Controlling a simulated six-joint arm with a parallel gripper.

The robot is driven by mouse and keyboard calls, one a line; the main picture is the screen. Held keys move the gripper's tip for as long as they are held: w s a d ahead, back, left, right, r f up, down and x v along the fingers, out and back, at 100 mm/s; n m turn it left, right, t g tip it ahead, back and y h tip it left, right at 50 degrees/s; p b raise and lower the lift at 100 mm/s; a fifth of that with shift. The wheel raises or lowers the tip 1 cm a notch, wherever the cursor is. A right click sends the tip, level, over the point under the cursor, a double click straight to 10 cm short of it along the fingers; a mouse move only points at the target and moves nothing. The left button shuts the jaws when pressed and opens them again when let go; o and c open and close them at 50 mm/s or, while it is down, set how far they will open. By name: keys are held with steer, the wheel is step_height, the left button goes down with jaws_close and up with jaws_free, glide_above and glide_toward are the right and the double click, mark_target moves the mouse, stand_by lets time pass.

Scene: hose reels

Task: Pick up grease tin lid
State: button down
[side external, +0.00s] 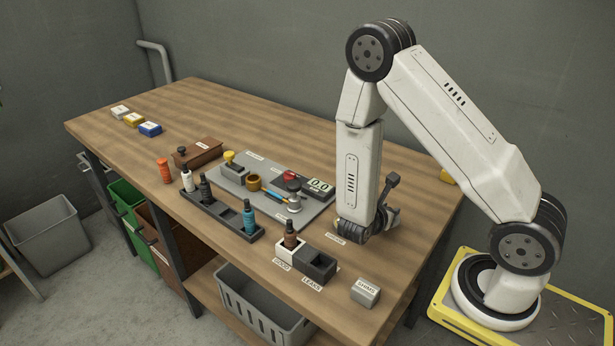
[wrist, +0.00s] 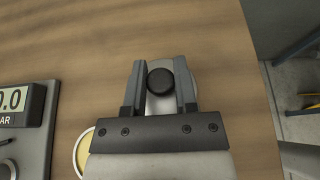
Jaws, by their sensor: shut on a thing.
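In the wrist view, a round black knob (wrist: 160,81) sits between the two fingers of my gripper (wrist: 160,82), which is shut on it. It looks like the knob of the grease tin lid; a pale grey surface (wrist: 160,106) shows under it, mostly hidden by the fingers. A round tin (wrist: 83,160) with a pale rim and yellow inside is partly hidden by my gripper body at lower left. Clearance between lid and table cannot be told.
A grey mat (side external: 232,175) with a gauge (side external: 319,186) and tools lies left of my gripper. A bottle rack (side external: 222,218), white and dark bins (side external: 318,263) and a grey SHIMS box (side external: 365,292) stand nearer the front. The table's back (side external: 270,115) is clear.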

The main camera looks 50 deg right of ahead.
steer(key=shift+r, duration=3.75)
